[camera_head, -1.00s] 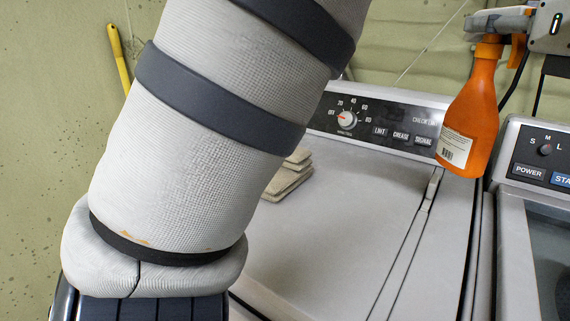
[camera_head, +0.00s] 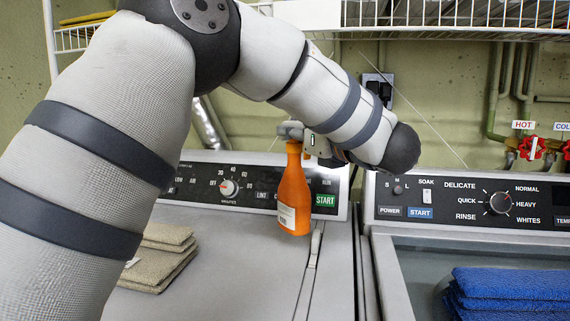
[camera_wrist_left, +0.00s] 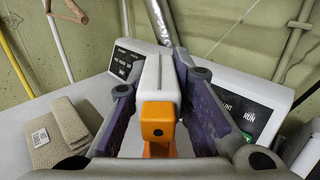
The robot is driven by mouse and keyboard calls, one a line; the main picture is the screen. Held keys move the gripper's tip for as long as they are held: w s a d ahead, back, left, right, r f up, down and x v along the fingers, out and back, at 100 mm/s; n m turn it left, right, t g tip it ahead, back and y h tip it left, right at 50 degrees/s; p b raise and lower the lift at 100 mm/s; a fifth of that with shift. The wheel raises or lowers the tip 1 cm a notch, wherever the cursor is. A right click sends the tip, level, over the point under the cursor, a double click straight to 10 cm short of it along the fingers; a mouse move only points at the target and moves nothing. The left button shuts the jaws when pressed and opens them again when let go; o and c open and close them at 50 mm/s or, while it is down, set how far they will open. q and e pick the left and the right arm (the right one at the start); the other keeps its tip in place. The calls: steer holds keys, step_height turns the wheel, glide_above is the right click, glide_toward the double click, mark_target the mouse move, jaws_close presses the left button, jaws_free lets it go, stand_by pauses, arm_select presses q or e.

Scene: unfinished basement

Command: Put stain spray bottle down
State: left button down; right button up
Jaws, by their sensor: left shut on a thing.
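The stain spray bottle (camera_head: 294,192) is orange with a white label. It hangs upright in my left gripper (camera_head: 291,131), near the right side of the dryer's top (camera_head: 235,255), in front of the control panel. In the head view I cannot tell whether its base touches the dryer top. In the left wrist view, the two fingers of my left gripper (camera_wrist_left: 158,105) are shut on the white and orange spray head (camera_wrist_left: 157,112). The bottle's body is mostly hidden below it there. My right gripper is not in view.
Folded beige cloths (camera_head: 160,255) lie on the dryer's left part. To the right stands the washer (camera_head: 385,270), with folded blue towels (camera_head: 515,290). A white wire shelf (camera_head: 440,25) hangs above. The dryer top between cloths and bottle is clear.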

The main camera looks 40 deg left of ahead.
mark_target(288, 163)
arm_select(q)
steer(key=a+f, duration=0.1)
steer(key=w+a+f, duration=0.1)
steer(key=f, duration=0.1)
steer(key=shift+a+f, duration=0.15)
steer(key=shift+a, duration=0.25)
steer(key=shift+w+a+f, duration=0.1)
steer(key=shift+a+f, duration=0.1)
steer(key=shift+f, duration=1.55)
steer(key=shift+f, duration=0.1)
steer(key=c, duration=1.4)
jaws_free()
steer(key=shift+f, duration=0.1)
steer(key=shift+c, duration=0.2)
steer(key=shift+d, duration=0.35)
steer(key=v, duration=1.1)
steer(key=shift+d, duration=0.15)
